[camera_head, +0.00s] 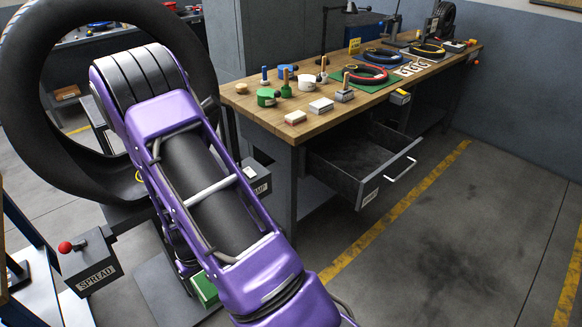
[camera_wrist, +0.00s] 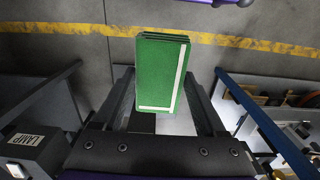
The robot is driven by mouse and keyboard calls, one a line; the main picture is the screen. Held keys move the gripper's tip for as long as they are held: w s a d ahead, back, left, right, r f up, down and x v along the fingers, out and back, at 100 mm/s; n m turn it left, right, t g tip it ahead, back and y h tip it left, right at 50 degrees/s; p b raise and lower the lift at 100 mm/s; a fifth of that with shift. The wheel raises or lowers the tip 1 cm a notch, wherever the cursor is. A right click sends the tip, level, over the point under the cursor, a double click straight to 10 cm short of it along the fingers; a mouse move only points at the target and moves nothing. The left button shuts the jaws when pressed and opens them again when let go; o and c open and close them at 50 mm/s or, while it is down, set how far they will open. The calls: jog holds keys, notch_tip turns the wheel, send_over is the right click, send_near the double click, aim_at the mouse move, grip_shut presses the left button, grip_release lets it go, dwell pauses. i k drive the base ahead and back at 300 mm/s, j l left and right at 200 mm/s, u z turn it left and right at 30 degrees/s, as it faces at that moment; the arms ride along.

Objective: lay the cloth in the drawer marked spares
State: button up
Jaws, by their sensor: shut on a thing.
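The cloth (camera_wrist: 160,75) is a folded green pad with a white stripe along two edges. In the wrist view my gripper (camera_wrist: 160,90) is shut on it, one dark finger on each side, with floor below. A bit of green at the arm's lower left in the head view looks like the same cloth (camera_head: 204,288); my arm hides the gripper there. A grey drawer (camera_head: 333,179) under the wooden bench is pulled open and looks empty.
The workbench (camera_head: 280,117) holds tools, pots and blocks. A large tyre (camera_head: 20,105) stands at left, near a SPREAD box (camera_head: 92,263) with a red knob. A LAMP box (camera_wrist: 38,150) and blue rail (camera_wrist: 265,125) flank the gripper. Floor right of the drawer is clear.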

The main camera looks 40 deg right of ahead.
aim_at(360, 177)
jog(key=k+l+z, duration=0.1)
jog(key=l, duration=0.7)
jog(key=k+l+z, duration=0.15)
jog(key=l, duration=0.7)
jog(key=k+l+z, duration=0.1)
jog(key=l, duration=0.7)
jog(key=k+l+z, duration=0.15)
jog(key=l, duration=0.7)
